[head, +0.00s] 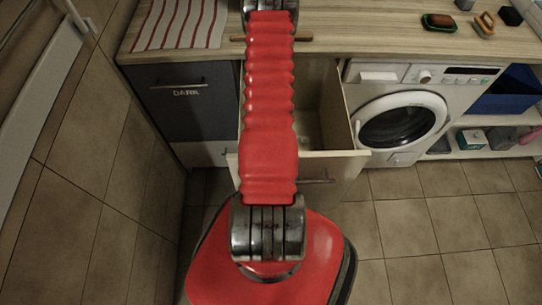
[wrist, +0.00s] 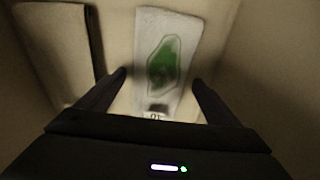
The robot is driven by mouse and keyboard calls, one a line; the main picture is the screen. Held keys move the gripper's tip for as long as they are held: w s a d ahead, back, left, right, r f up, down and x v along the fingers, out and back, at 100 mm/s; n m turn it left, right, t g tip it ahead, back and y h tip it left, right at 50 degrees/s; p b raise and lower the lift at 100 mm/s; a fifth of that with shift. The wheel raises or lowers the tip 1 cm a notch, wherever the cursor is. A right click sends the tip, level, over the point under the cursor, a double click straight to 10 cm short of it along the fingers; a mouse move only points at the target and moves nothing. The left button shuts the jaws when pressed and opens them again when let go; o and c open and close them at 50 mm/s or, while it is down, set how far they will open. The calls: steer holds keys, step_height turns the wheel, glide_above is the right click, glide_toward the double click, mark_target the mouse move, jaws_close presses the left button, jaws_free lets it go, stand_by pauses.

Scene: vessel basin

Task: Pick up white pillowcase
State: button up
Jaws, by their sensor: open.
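In the wrist view a flat white rectangular item with a green patch (wrist: 152,25) lies on a pale surface between and beyond my fingertips. I cannot tell for sure whether it is the white pillowcase. My gripper (wrist: 160,77) is open, one finger on each side of the item, with nothing held. A plain pale rectangular item (wrist: 55,45) with a dark edge lies at the upper left of the wrist view. In the head view my arm reaches over an open drawer (head: 345,166); my gripper and most of the drawer's contents are hidden there.
A dark cabinet front marked DARK (head: 185,115) stands left of the drawer, a washing machine (head: 395,120) right of it. A striped cloth (head: 182,24) lies on the wooden counter (head: 350,25). A blue bin (head: 505,98) sits on the right shelf. Tiled floor is clear at the right.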

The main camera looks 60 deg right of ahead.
steer(key=shift+c, duration=0.2)
steer(key=c, duration=1.3)
